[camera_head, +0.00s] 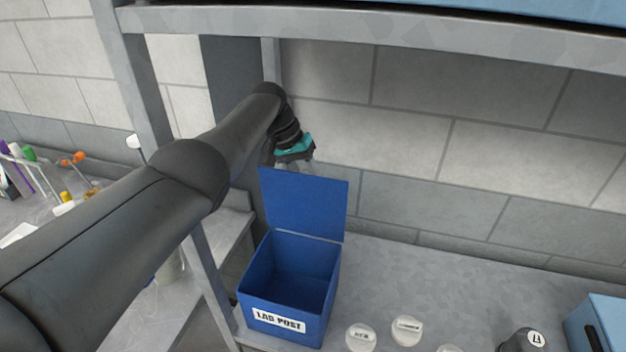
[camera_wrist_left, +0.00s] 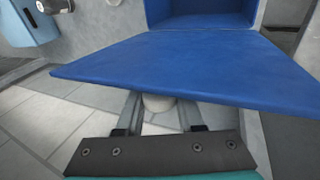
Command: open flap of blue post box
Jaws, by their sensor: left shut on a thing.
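The blue post box (camera_head: 289,288) stands on the grey bench with a "LAB POST" label on its front. Its flap (camera_head: 305,203) stands upright at the back, and the inside of the box is exposed. My left gripper (camera_head: 294,164) is at the top of the flap, on its far side. In the left wrist view the flap (camera_wrist_left: 180,68) covers the fingertips, and a pale rounded knob (camera_wrist_left: 158,103) shows between the fingers. The gripper is shut on the flap at this knob, though the contact is partly hidden. My right gripper is out of view.
White round lids (camera_head: 361,336) lie right of the box, with a dark bottle (camera_head: 524,341) and a light-blue case (camera_head: 597,322) farther right. A grey shelf post (camera_head: 212,285) stands close on the left. A brick wall (camera_head: 450,150) is behind.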

